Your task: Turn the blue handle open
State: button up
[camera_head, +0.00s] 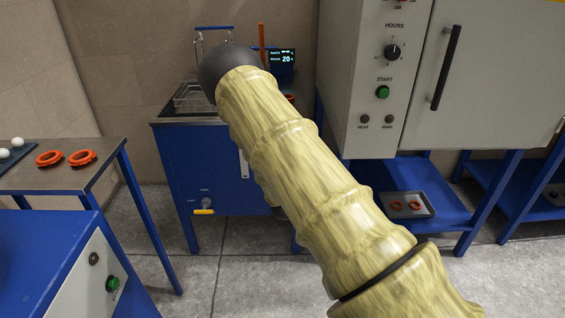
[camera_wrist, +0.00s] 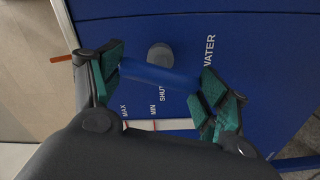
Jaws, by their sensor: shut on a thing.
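In the wrist view, the blue handle (camera_wrist: 158,76) is a short bar in front of a round grey hub (camera_wrist: 160,53) on a blue panel. The words WATER and SHUT are printed near it. My gripper (camera_wrist: 161,80) has its two teal-padded fingers at opposite ends of the bar, shut on it. In the head view my arm hides the gripper and the blue handle. The blue tank (camera_head: 180,160) stands behind my arm, with a yellow handle (camera_head: 203,212) low on its front.
A wire basket (camera_head: 190,97) sits at the tank top. A grey cabinet (camera_head: 400,130) with dial and buttons stands right. A table (camera_head: 60,182) with orange rings (camera_head: 81,158) is at left. A tray (camera_head: 428,207) lies on a low blue shelf. A level gauge (camera_wrist: 165,125) is beside the handle.

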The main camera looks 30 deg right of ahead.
jog(key=shift+n, duration=1.9)
jog(key=shift+f, duration=0.1)
jog(key=o, duration=1)
jog(key=v, duration=1.2)
